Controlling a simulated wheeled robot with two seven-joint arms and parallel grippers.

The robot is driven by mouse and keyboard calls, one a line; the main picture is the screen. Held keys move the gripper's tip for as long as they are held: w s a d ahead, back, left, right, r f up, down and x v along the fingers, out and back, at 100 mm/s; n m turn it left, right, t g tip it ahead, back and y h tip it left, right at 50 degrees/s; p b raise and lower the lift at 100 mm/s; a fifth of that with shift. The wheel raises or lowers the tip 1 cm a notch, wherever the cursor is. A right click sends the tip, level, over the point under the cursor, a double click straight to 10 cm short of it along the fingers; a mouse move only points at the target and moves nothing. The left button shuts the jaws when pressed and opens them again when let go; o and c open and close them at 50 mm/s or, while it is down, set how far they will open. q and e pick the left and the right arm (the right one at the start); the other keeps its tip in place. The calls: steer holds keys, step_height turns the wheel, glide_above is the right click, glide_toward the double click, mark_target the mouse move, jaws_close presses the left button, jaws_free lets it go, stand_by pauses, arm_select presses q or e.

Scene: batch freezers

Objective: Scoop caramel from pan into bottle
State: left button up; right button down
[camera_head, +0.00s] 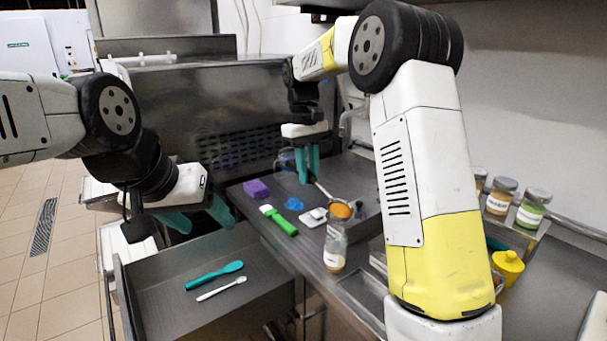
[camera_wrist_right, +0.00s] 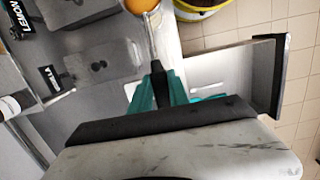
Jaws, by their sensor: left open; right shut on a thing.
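My right gripper (camera_head: 308,178) points down over the counter, shut on the handle of a metal scoop (camera_head: 324,191). The scoop's bowl holds orange caramel (camera_head: 341,210), which also shows at the top edge of the right wrist view (camera_wrist_right: 140,4). In the head view the bowl overlaps the mouth of a clear glass bottle (camera_head: 335,246) standing upright with a pale label. I cannot tell whether scoop and bottle touch. My left gripper (camera_head: 199,220) is open and empty, above the back of an open drawer. I cannot make out the pan; my right arm hides part of the counter.
The open drawer (camera_head: 140,300) holds a teal spoon (camera_head: 214,276) and a white spoon (camera_head: 222,289). A purple block (camera_head: 256,189), a blue item (camera_head: 294,204) and a green-handled tool (camera_head: 279,221) lie on the counter. Labelled jars (camera_head: 501,196) and a yellow container (camera_head: 508,267) stand at right.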

steer(key=r+t, duration=0.1)
steer(key=s+r+y, duration=0.1)
steer(key=d+r+t, duration=0.1)
steer(key=shift+s+t+y, duration=0.3)
steer(key=s+d+r+t+y, duration=0.2)
steer(key=s+r+t, duration=0.1)
steer(key=shift+s+d+t, duration=0.1)
steer(key=shift+t, duration=0.2)
steer(key=shift+s+d+r+t+y, duration=0.25)
steer(key=shift+s+d+t+y, duration=0.2)
steer(key=shift+s+t, duration=0.15)
steer(key=shift+s+d+r+t+y, duration=0.25)
steer(key=shift+s+d+t+y, duration=0.15)
steer(key=shift+s+t, duration=0.25)
steer(key=shift+s+d+r+t+y, duration=0.25)
steer(key=shift+s+d+t+y, duration=0.2)
steer(key=shift+s, duration=0.25)
